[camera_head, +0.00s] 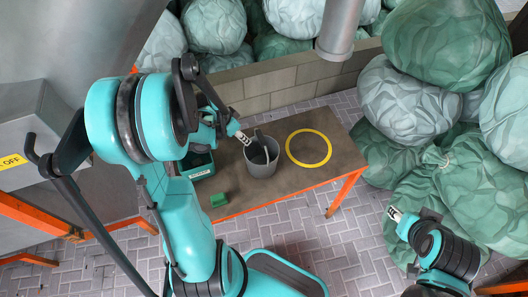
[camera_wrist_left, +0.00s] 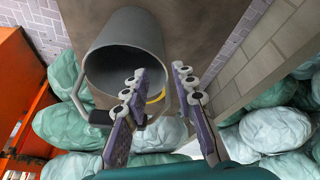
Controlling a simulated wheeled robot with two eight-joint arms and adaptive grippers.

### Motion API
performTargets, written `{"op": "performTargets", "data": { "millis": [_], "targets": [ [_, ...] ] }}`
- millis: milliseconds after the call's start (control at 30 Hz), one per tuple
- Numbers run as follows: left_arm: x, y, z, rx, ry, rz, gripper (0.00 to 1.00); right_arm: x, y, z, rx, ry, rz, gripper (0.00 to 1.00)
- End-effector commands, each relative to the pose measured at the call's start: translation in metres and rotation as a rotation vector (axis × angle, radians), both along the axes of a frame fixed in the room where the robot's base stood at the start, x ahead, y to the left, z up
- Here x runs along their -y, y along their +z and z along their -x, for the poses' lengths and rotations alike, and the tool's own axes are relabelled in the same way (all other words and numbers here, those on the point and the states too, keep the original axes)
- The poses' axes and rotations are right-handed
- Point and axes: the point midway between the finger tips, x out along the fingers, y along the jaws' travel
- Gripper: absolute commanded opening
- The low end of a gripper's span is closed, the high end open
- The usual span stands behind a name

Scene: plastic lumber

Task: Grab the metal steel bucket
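The grey metal bucket (camera_head: 262,160) stands upright on the dark table, with its handle folded at the rim. In the left wrist view the bucket (camera_wrist_left: 125,35) shows its open mouth, with the handle and its dark grip at the lower left. My left gripper (camera_head: 243,137) is at the bucket's upper left rim in the head view. In the wrist view the left gripper (camera_wrist_left: 161,73) is open; one finger overlaps the mouth and the other is just outside the rim. Contact cannot be told. My right gripper (camera_head: 394,213) is off to the right, away from the table; its opening is too small to judge.
The brown table (camera_head: 300,178) has orange legs. On it are a yellow ring (camera_head: 309,131) right of the bucket, a green block (camera_head: 218,200) and a teal bin (camera_head: 198,168). A block wall (camera_head: 290,83) stands behind, and large green bags (camera_head: 445,45) pile at right.

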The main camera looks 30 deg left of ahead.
Motion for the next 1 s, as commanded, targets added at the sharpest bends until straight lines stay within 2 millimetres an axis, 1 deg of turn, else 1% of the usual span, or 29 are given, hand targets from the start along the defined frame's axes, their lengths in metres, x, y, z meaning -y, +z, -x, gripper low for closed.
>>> {"op": "performTargets", "data": {
  "millis": [33, 100, 200, 300, 467, 733, 833, 1000],
  "targets": [
    [0.002, -0.014, -0.004, 0.0, -0.002, -0.001, 0.27, 0.0, -0.009, 0.0, 0.0, 0.0, 0.0, 0.4],
    [0.005, -0.027, -0.008, 0.0, -0.001, 0.0, 0.27, 0.0, -0.016, 0.0, 0.0, 0.0, 0.0, 0.4],
    [0.007, -0.041, -0.014, -0.001, -0.002, -0.001, 0.27, 0.0, -0.022, 0.0, 0.0, 0.0, 0.0, 0.4],
    [0.009, -0.048, -0.017, -0.001, 0.0, -0.001, 0.27, 0.0, -0.025, 0.0, 0.0, 0.0, 0.0, 0.4],
    [0.01, -0.055, -0.02, -0.001, 0.001, -0.001, 0.27, 0.0, -0.029, 0.0, 0.0, 0.0, 0.0, 0.4],
    [0.015, -0.093, -0.034, 0.0, 0.0, -0.001, 0.27, 0.0, -0.052, 0.0, 0.0, 0.0, 0.0, 0.4],
    [0.017, -0.098, -0.037, 0.0, 0.002, -0.001, 0.27, 0.0, -0.054, 0.0, 0.0, 0.0, 0.0, 0.4],
    [0.017, -0.097, -0.037, 0.0, 0.002, -0.001, 0.27, 0.0, -0.052, 0.0, 0.0, 0.0, 0.0, 0.4]
  ]
}}
